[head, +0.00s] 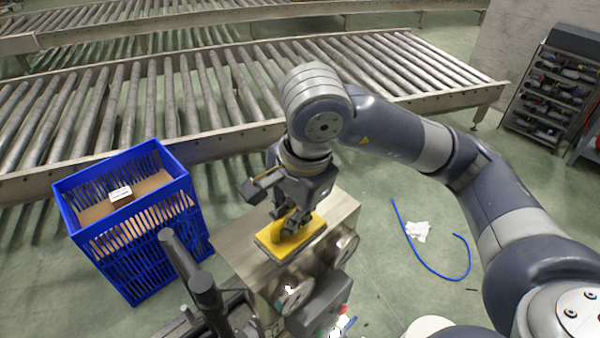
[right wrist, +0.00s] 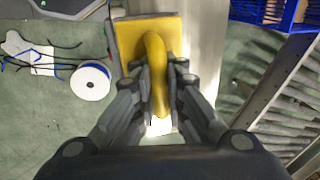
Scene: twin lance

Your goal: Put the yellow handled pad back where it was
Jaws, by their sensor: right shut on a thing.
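The yellow handled pad (head: 302,237) is a flat yellow rectangle with a grey edge, on or just above the top of a metal machine box (head: 232,236). I cannot tell whether it touches the top. In the right wrist view the pad (right wrist: 126,46) has a curved yellow handle (right wrist: 157,70) along its middle. My right gripper (head: 289,217) reaches down from above, and its fingers are shut on the handle. In the right wrist view the gripper (right wrist: 159,88) has one finger on each side of the handle. My left gripper is not in view.
A blue crate (head: 186,188) holding a small white-topped box (head: 121,196) stands left of the machine box. Roller conveyors (head: 225,85) run behind. A blue hose (head: 432,268) and white scraps (head: 418,231) lie on the floor at right. A shelf rack (head: 553,90) stands far right.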

